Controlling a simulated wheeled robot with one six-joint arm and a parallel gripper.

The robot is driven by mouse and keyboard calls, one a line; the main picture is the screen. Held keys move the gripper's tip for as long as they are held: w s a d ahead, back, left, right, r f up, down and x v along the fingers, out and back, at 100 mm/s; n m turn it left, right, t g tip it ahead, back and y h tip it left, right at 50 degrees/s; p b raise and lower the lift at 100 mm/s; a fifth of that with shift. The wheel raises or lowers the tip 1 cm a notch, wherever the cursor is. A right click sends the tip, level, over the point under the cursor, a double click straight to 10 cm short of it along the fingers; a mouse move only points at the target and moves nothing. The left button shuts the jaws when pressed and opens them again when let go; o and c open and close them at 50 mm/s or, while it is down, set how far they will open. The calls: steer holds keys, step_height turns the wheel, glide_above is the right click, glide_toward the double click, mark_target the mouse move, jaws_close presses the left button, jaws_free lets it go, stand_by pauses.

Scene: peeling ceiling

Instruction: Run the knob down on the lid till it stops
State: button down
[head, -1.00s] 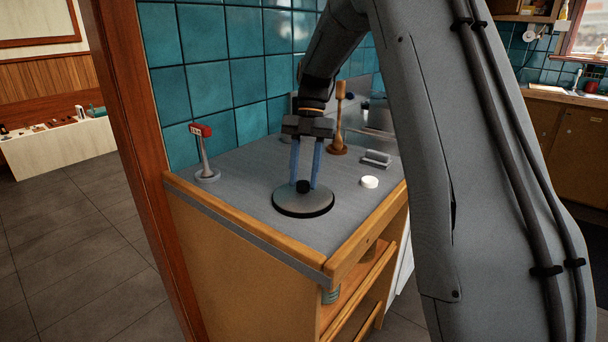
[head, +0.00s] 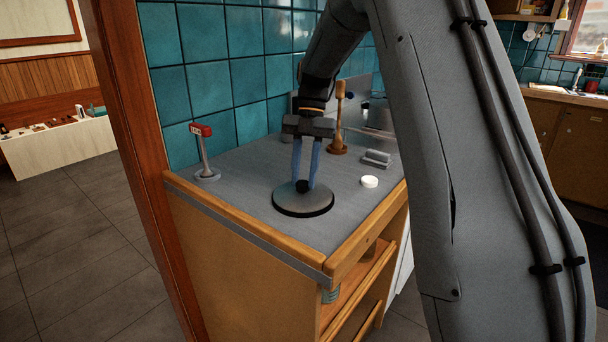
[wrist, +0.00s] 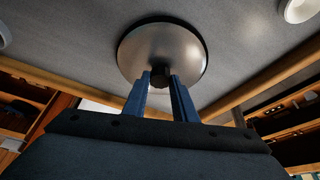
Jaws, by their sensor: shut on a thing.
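The lid (head: 315,203) is a round grey metal disc with a dark rim, lying flat on the grey countertop. Its black knob (head: 302,186) stands at the middle. My gripper (head: 304,184) comes down from above with its two blue fingers shut on the knob. In the wrist view the lid (wrist: 181,50) shows whole, and the knob (wrist: 160,77) sits between the fingertips of my gripper (wrist: 160,83). Whether any gap is left between the knob and the lid cannot be told.
A white round piece (head: 369,181) lies right of the lid. A red-topped stand (head: 203,153) is at the left, a wooden post (head: 339,120) behind, and a small grey block (head: 376,158) at the right. Blue tiles (head: 205,80) wall the back. The counter's front is clear.

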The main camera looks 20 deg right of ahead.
steer(key=m, duration=0.1)
steer(key=m+p, duration=0.1)
steer(key=m+t+y+p, duration=0.1)
steer(key=shift+s+d+m, duration=0.15)
steer(key=shift+s+m, duration=0.1)
steer(key=shift+m, duration=0.05)
steer(key=shift+f+m, duration=0.2)
steer(key=shift+m, duration=0.4)
steer(key=shift+s+m+t+y+p, duration=0.15)
steer(key=shift+m+t+y+p, duration=0.25)
steer(key=shift+m, duration=0.7)
steer(key=m+t, duration=0.1)
steer(key=m, duration=0.1)
steer(key=shift+f+m, duration=0.15)
steer(key=shift+m, duration=0.15)
